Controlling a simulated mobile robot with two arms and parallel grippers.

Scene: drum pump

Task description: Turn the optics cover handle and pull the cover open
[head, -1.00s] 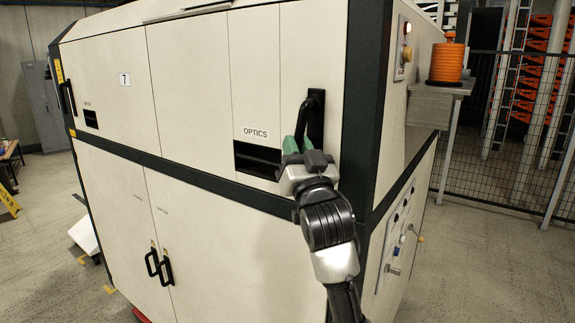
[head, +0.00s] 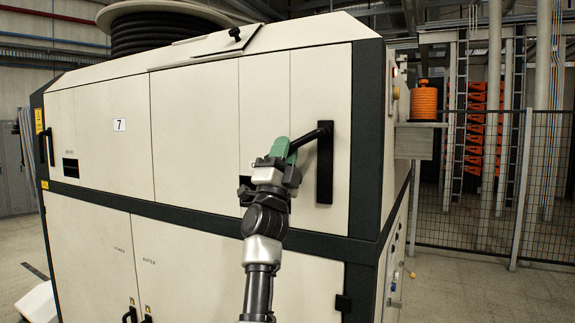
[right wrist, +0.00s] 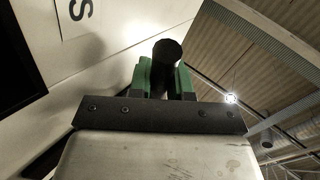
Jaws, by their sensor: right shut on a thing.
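The optics cover (head: 265,110) is the cream upper right panel of the large machine and looks flush with its neighbours. Its black handle (head: 313,136) sits on a dark upright backplate (head: 324,175), with the lever pointing left and slightly down. My right gripper (head: 287,151) has its green fingers shut on the lever's end. In the right wrist view the round dark end of the handle (right wrist: 167,62) sits between the two green fingers (right wrist: 164,78). My gripper and arm hide the OPTICS label in the head view. My left gripper is not in view.
Another black handle (head: 47,147) is on the machine's far left panel. An orange spool (head: 423,101) stands on a side shelf (head: 414,141) at the right. A mesh fence (head: 480,190) stands behind. Open floor (head: 490,290) lies at the right.

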